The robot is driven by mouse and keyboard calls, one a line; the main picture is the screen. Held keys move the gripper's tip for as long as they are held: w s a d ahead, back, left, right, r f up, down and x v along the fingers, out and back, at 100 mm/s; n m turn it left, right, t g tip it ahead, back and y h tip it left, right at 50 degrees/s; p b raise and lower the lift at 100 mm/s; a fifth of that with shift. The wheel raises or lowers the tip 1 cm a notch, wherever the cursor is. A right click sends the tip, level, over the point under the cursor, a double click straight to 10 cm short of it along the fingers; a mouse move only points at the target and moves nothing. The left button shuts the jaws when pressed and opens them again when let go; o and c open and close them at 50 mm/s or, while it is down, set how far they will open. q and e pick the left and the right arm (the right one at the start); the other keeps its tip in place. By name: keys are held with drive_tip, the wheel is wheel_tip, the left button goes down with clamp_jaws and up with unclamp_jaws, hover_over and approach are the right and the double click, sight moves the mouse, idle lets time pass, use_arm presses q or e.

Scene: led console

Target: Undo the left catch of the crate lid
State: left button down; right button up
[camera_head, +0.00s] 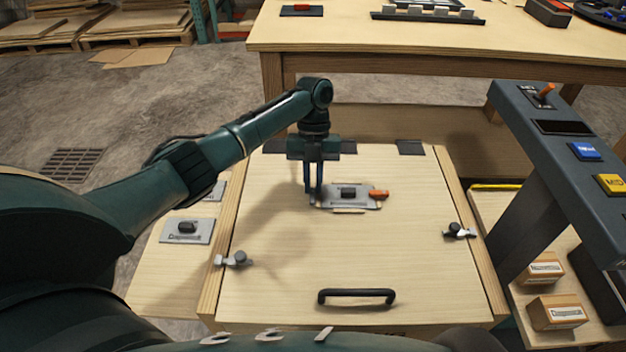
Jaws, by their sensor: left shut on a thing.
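The crate lid (290,300) is a pale wooden panel lying shut, with a black handle (356,297) near its front edge. The left catch (235,260), small and grey with a round knob, sits across the lid's left edge. A similar right catch (460,231) sits at the right edge. My left gripper (314,198) points down over the lid's back middle, away from both catches. Its fingers are shut at the left end of a grey plate (363,200) that has a black knob and an orange tab; their exact contact is too small to see. My right gripper is out of view.
A grey console post with an orange lever (546,90) and blue button (585,151) rises at the right. Small boxes (557,311) stand below it. A side shelf with a labelled plate (186,231) is left. A wooden table (400,40) stands behind.

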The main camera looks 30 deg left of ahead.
use_arm(q)
drive_tip(key=c, duration=1.5)
unclamp_jaws()
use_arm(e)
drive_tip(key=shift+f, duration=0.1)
use_arm(q)
drive_tip(key=shift+o, duration=0.2)
drive_tip(key=p+v, duration=0.1)
drive_tip(key=v, duration=1.2)
drive_tip(key=shift+p, duration=0.35)
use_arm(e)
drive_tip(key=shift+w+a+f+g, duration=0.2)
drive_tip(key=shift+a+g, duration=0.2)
use_arm(q)
drive_tip(key=shift+r, duration=0.15)
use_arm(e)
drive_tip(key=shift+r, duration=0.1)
